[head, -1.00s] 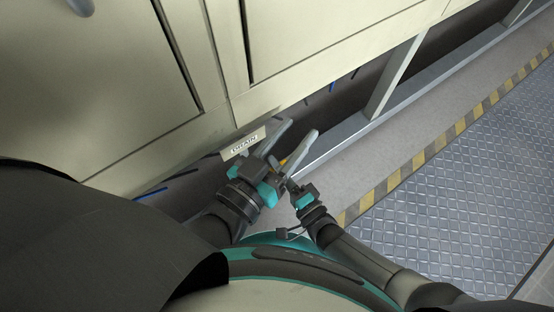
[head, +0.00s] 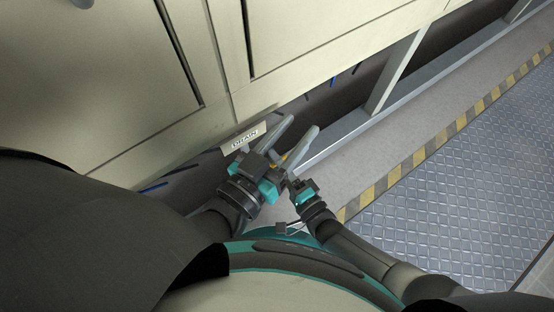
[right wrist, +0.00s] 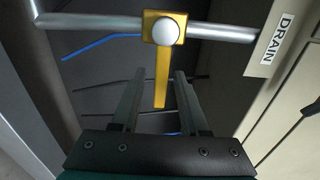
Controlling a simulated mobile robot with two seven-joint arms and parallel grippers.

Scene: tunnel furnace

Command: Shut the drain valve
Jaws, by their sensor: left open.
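The drain valve's yellow lever (right wrist: 161,85) shows in the right wrist view, with a round white cap (right wrist: 166,34) on a grey pipe (right wrist: 95,22). The lever stands crosswise to the pipe, pointing at my right gripper (right wrist: 159,76). That gripper is open, and the lever's free end appears between its fingertips; I cannot tell whether they touch. In the head view only a bit of yellow (head: 285,157) shows behind my grippers. My left gripper (head: 303,123) is open and empty below the cabinet edge, beside the DRAIN label (head: 245,138). My right gripper (head: 301,184) is lower, its fingers mostly hidden.
The DRAIN label also shows in the right wrist view (right wrist: 278,45). The beige cabinet (head: 110,80) fills the upper left. A grey frame rail (head: 345,137) and leg (head: 395,75) run below it. A yellow-black strip (head: 410,165) edges the open metal floor plate (head: 460,190).

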